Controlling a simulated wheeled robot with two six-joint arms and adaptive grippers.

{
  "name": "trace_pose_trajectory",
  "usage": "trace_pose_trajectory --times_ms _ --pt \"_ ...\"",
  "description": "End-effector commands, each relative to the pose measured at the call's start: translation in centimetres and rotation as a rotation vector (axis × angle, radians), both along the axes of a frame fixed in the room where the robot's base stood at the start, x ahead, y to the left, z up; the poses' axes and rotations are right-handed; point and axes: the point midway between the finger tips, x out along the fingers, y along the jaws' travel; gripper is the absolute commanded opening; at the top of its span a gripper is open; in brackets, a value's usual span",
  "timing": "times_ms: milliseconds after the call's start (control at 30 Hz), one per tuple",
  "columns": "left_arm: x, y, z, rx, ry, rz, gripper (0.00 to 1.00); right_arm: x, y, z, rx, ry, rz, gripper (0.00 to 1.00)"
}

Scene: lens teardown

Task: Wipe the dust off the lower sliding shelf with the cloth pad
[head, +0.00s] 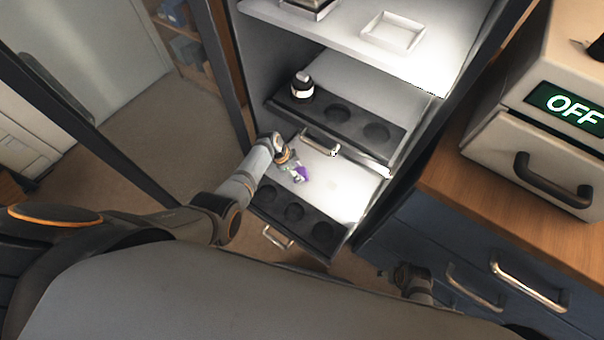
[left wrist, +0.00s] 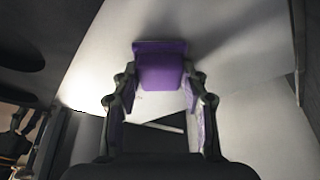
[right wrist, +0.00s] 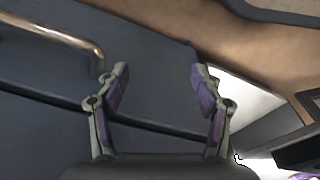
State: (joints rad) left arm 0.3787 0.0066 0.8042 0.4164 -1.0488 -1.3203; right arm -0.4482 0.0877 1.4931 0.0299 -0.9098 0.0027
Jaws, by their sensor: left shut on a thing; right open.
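The lower sliding shelf (head: 340,190) is pulled out of the cabinet, with a white surface and a dark front strip (head: 294,212) with round recesses. My left gripper (head: 297,171) is over this white surface, shut on the purple cloth pad (head: 301,174). The pad (left wrist: 160,72) shows between the fingers in the left wrist view, close to a white surface; I cannot tell whether it touches. I cannot make out dust clearly. My right gripper (right wrist: 158,88) is open and empty, in front of the blue drawers at the lower right of the head view.
Above is an upper sliding shelf (head: 337,116) with a dark recessed strip holding a black-and-white lens part (head: 301,85). A white tray (head: 393,32) sits on the top shelf. A beige box with an OFF display (head: 571,108) stands on the wooden counter at right.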

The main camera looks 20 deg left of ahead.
Motion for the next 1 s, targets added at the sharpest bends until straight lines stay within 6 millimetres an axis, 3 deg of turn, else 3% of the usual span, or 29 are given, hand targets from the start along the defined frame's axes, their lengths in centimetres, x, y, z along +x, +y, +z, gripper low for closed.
trace_pose_trajectory --times_ms 267,733,1000 --pt "-0.1 0.0 0.4 0.002 0.002 0.0 0.0 0.0 0.0 0.5 0.0 0.0 0.0 0.67" --pt "-0.1 -0.1 6.0 0.0 0.0 0.0 0.0 0.0 0.0 5.9 0.0 0.0 0.0 0.67" --pt "0.0 -0.1 6.0 0.0 0.001 0.0 0.0 0.0 0.0 5.8 0.0 0.0 0.0 0.67"
